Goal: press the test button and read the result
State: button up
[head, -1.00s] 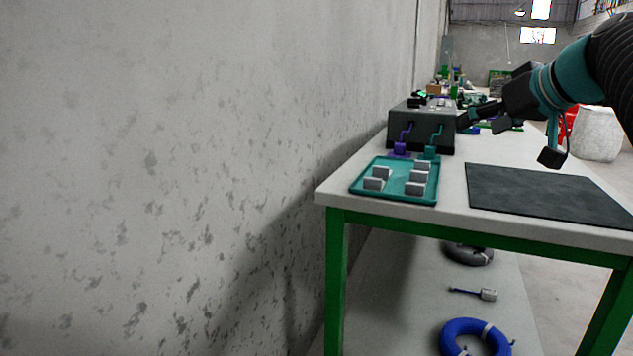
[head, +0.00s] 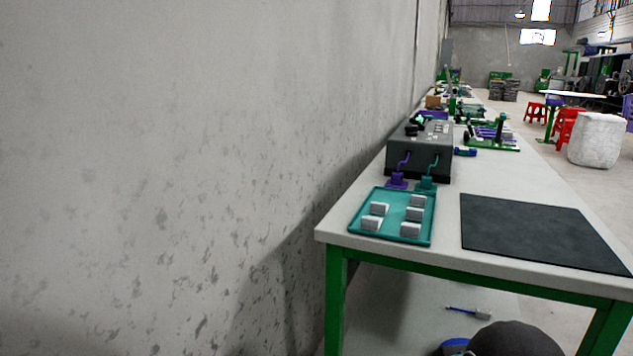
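A dark grey tester box (head: 420,150) stands on the white bench near the wall. Its top carries small black and light parts and a glowing green spot (head: 420,118); I cannot tell which part is the test button, and no result is readable. A purple connector (head: 397,180) and a teal connector (head: 426,183) on short cables hang at its front. My gripper is out of the head view. A dark rounded shape at the bottom edge, likely part of my arm, covers some of the lower shelf.
A teal tray (head: 398,232) with several grey-white blocks lies in front of the box. A black mat (head: 540,232) lies bare to its right. A small blue block (head: 465,152) and green fixtures (head: 492,137) are beyond. The wall (head: 200,150) runs close along the left.

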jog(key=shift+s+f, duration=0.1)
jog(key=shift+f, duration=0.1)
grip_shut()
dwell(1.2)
